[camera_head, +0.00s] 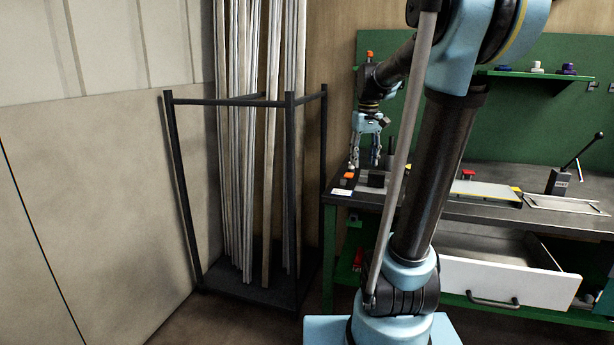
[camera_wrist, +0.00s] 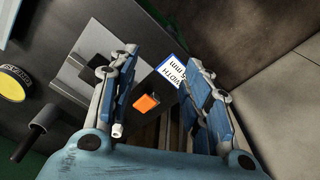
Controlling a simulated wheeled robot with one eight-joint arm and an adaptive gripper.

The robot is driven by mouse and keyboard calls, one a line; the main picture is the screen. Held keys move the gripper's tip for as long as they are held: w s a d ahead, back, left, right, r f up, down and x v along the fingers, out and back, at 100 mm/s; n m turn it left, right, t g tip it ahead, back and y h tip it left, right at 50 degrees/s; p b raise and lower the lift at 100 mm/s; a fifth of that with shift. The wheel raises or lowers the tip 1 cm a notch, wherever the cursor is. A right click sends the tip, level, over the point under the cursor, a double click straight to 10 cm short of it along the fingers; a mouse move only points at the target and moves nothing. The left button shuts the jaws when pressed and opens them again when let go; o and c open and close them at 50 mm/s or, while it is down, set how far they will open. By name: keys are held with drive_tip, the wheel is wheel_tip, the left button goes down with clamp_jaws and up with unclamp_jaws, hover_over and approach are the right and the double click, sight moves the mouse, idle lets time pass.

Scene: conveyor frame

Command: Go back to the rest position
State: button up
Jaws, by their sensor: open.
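My gripper (camera_head: 364,165) is open and points down above the left end of the workbench (camera_head: 465,206) in the head view. In the wrist view its two blue fingers (camera_wrist: 160,60) stand well apart, with nothing held between them. A small orange piece (camera_head: 349,175) is on the bench just below; in the wrist view the orange piece (camera_wrist: 147,102) shows in the gap between the fingers. A white label (camera_head: 342,192) with printed text is at the bench's left corner; the label (camera_wrist: 178,73) is partly covered by a finger in the wrist view.
A drawer (camera_head: 500,282) stands open under the bench. A lever press (camera_head: 562,180), a yellow-edged plate (camera_head: 486,190) and a red button (camera_head: 468,173) are on top. A shelf (camera_head: 530,75) hangs behind. A black rack (camera_head: 245,102) with long bars (camera_head: 240,60) stands to the left.

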drive_tip(key=s+f+m, duration=0.1)
drive_tip(key=s+f, duration=0.8)
drive_tip(key=s, duration=0.3)
drive_tip(key=s+f+m+t, duration=0.1)
drive_tip(key=s+f, duration=0.9)
drive_tip(key=s, duration=0.3)
drive_tip(key=shift+f+t, duration=0.15)
drive_tip(key=shift+t, duration=0.15)
